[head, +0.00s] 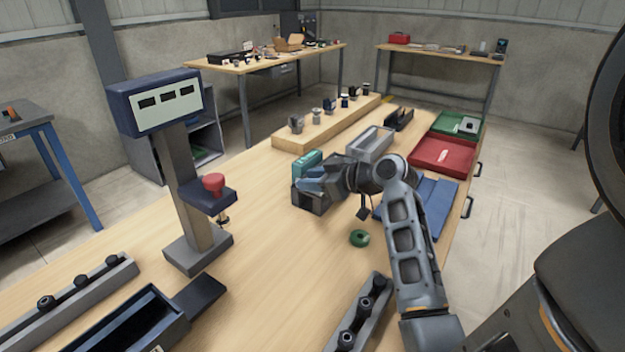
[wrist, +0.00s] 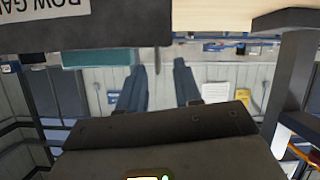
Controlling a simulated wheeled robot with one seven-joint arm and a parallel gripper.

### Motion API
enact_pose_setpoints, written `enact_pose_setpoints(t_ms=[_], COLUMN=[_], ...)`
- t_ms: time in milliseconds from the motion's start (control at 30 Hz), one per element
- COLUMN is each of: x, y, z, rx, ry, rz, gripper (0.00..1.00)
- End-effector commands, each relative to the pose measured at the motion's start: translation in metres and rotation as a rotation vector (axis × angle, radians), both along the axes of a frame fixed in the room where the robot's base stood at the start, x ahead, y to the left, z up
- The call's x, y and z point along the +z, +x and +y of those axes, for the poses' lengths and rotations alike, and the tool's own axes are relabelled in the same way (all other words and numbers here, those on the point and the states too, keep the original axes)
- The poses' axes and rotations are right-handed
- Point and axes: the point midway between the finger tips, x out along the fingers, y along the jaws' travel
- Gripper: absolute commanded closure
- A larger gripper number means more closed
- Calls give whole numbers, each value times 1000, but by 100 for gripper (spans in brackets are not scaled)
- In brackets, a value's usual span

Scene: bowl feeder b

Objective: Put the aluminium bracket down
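My gripper (head: 312,185) is low over the middle of the bench, beside a dark grey block and a teal block. In the wrist view its two blue-grey fingers (wrist: 160,72) stand apart, with only the background wall visible between them. I see no bracket in the grip. A light grey metal piece (head: 468,125) lies in the green tray (head: 441,132) at the far right of the bench; it may be the aluminium bracket, but it is too small to be sure.
The dark grey block (head: 311,203) and teal block (head: 306,162) are close to the fingers. A red tray (head: 425,163), blue mat (head: 437,192) and grey bin (head: 371,143) lie beyond. A green ring (head: 360,238) lies nearer. A post with a red button (head: 213,182) stands left.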

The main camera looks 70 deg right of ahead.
Motion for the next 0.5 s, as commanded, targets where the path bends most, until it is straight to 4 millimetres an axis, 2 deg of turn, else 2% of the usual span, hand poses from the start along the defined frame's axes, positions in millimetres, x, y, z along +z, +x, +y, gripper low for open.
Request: enact_pose_setpoints(t_ms=[200, 367, 500], x=[2, 13, 18], y=[0, -1, -27], z=[0, 0, 6], rx=[0, -1, -4], ry=[0, 0, -2], rz=[0, 0, -1], gripper=[66, 66, 66])
